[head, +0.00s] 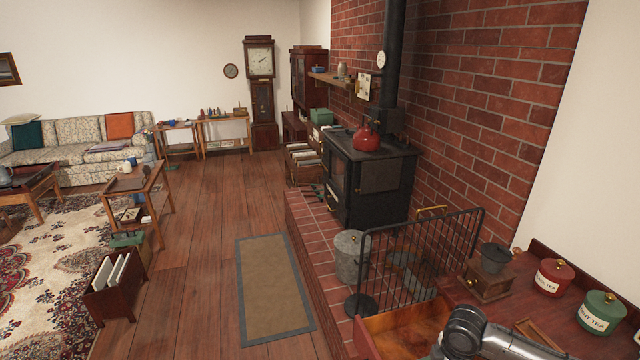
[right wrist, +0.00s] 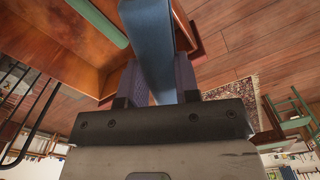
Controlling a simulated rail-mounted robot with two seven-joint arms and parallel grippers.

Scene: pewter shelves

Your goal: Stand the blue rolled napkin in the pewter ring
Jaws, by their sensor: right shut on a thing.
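My right gripper (right wrist: 160,85) shows in the right wrist view, its two fingers on either side of a long blue thing, the blue rolled napkin (right wrist: 150,40). The gripper is shut on it, and the napkin's far end runs out of the top of the view. In the head view part of my right arm shows at the bottom right, over an open wooden drawer (head: 408,328); the gripper itself is hidden there. I cannot make out the pewter ring in either view. My left gripper is not in view.
A green bar-like thing (right wrist: 97,18) lies by the wooden drawer wall in the right wrist view. On the red-brown cabinet stand a red tea tin (head: 554,279), a green tea tin (head: 600,314) and a coffee grinder (head: 489,275). A black fire guard (head: 420,265) stands beyond the drawer.

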